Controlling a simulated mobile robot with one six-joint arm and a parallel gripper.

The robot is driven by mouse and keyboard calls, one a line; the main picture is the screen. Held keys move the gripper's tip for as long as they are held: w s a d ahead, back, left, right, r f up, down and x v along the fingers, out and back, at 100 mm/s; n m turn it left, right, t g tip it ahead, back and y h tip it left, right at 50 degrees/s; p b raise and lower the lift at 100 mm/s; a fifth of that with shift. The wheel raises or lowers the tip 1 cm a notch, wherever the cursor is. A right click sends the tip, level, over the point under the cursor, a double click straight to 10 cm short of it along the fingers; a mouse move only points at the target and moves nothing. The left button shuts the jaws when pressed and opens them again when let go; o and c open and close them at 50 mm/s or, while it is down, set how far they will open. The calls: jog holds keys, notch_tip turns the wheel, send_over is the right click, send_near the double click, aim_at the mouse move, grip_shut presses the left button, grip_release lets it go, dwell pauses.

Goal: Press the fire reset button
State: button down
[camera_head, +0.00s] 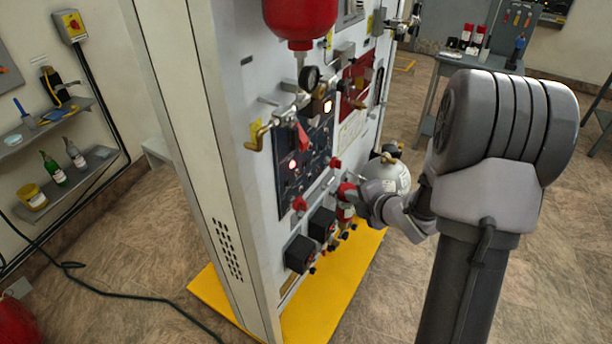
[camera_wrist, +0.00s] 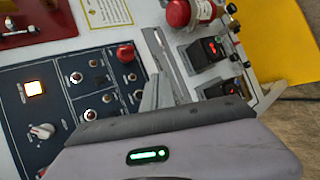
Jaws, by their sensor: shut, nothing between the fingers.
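A dark control panel (camera_head: 308,160) is on the front of the white cabinet; it also fills the left of the wrist view (camera_wrist: 62,62). It carries a lit square lamp button (camera_wrist: 34,88), a grey rotary knob (camera_wrist: 42,130), a red mushroom button (camera_wrist: 126,53) and several small round buttons and lamps. The labels are too small to read, so I cannot tell which is the fire reset button. My gripper (camera_wrist: 158,38) is shut and empty, its fingers just right of the panel's edge. My gripper's body hides the lower part of the panel.
A red cylinder (camera_wrist: 178,13) and two black switch boxes (camera_wrist: 207,50) are right of the fingers. Brass valves and a gauge (camera_head: 310,78) stick out above the panel. A yellow base plate (camera_head: 325,300) lies under the cabinet. A white round tank (camera_head: 388,174) stands behind my wrist.

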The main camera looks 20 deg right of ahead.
aim_at(311, 179)
jog(key=w+a+b, duration=0.1)
jog(key=w+a, duration=0.4)
jog(key=w, duration=0.2)
jog(key=shift+a, duration=0.2)
dwell(2.0)
jog(key=shift+w+a+b, duration=0.25)
jog(key=shift+w+b, duration=0.05)
jog(key=shift+b, duration=0.1)
jog(key=shift+w+a, duration=0.25)
jog(key=shift+w, duration=0.05)
dwell(0.6)
jog(key=shift+d, duration=0.1)
jog(key=shift+s+d+b, duration=0.4)
jog(key=shift+s, duration=0.25)
